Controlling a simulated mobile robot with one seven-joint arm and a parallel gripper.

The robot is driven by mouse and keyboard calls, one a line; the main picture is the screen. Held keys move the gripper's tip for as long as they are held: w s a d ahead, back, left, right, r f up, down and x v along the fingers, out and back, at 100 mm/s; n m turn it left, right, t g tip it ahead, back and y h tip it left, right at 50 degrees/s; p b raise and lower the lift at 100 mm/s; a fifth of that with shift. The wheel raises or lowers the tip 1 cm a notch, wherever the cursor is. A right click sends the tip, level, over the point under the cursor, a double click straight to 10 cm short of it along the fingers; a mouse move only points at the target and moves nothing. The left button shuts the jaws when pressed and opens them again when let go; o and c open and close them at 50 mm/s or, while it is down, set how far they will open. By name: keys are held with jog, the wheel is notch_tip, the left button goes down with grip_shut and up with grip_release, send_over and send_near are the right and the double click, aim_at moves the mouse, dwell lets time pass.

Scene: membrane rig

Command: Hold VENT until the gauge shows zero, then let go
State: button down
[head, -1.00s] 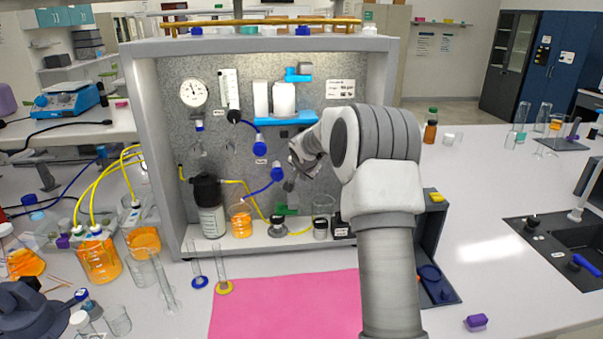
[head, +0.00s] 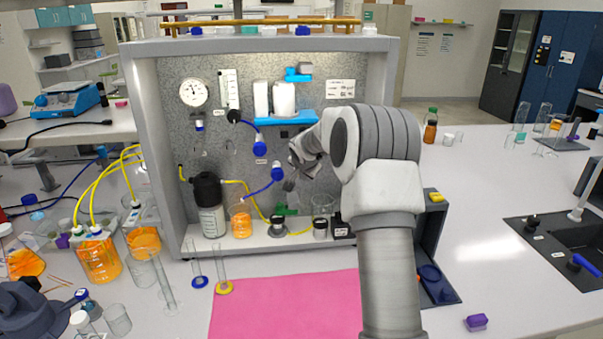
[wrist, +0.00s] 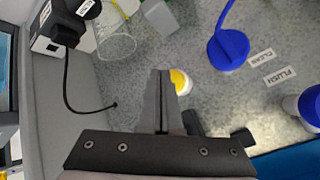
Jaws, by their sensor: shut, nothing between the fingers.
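The round white gauge (head: 193,92) is at the panel's upper left in the head view. Its dark needle shows, but its reading is too small to tell. A yellow button in a white ring (wrist: 181,83) is on the grey panel in the wrist view; no VENT label is readable beside it. My gripper (wrist: 161,74) is shut and empty, its fingertips just left of the button and partly over it. I cannot tell whether they touch it. In the head view my gripper (head: 293,158) is in front of the panel, and my arm hides the panel behind it.
A blue valve cap (wrist: 228,48) with CLEAN and FLUSH labels is right of the fingers. A black box with a cable (wrist: 68,32) and a clear beaker (wrist: 116,40) are at upper left. A pink mat (head: 285,305) lies clear in front of the rig.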

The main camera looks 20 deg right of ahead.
jog(key=shift+w, duration=0.15)
jog(key=shift+w+d, duration=0.15)
jog(key=shift+w, duration=0.1)
jog(key=shift+w+d, duration=0.15)
jog(key=shift+w, duration=0.35)
dwell(2.2)
dwell(1.1)
jog(key=shift+s+a+b, duration=0.3)
jog(key=shift+s+b, duration=0.5)
jog(key=shift+s, duration=0.1)
jog(key=shift+s, duration=0.1)
